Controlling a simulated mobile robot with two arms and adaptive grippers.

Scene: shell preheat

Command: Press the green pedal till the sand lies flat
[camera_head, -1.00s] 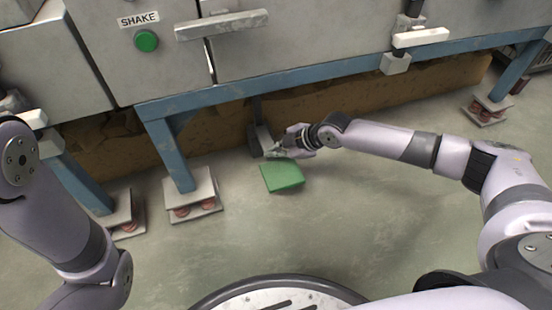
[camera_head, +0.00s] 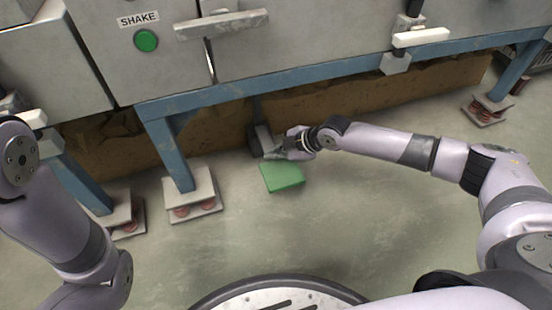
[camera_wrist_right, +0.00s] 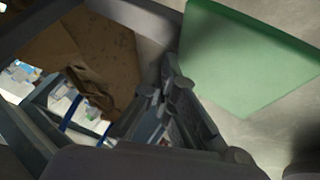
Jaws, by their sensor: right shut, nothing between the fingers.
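The green pedal (camera_head: 282,178) is a flat plate low over the floor, in front of the blue frame. It also shows at the upper right of the right wrist view (camera_wrist_right: 245,55). My right gripper (camera_head: 270,150) is shut and empty, just behind the pedal's far edge, next to the dark pedal bracket (camera_head: 258,136). I cannot tell whether it touches the pedal. In the right wrist view the fingers (camera_wrist_right: 170,105) are together beside the pedal. The brown sand (camera_head: 390,90) shows beneath the machine; its surface looks uneven at the left. My left arm is at the left, its gripper out of view.
The blue frame (camera_head: 230,95) stands on legs with white spring feet (camera_head: 192,196). Above it are grey cabinets with a green button (camera_head: 146,41) under a SHAKE label (camera_head: 138,19) and a pale handle bar (camera_head: 222,24). The floor in front is clear.

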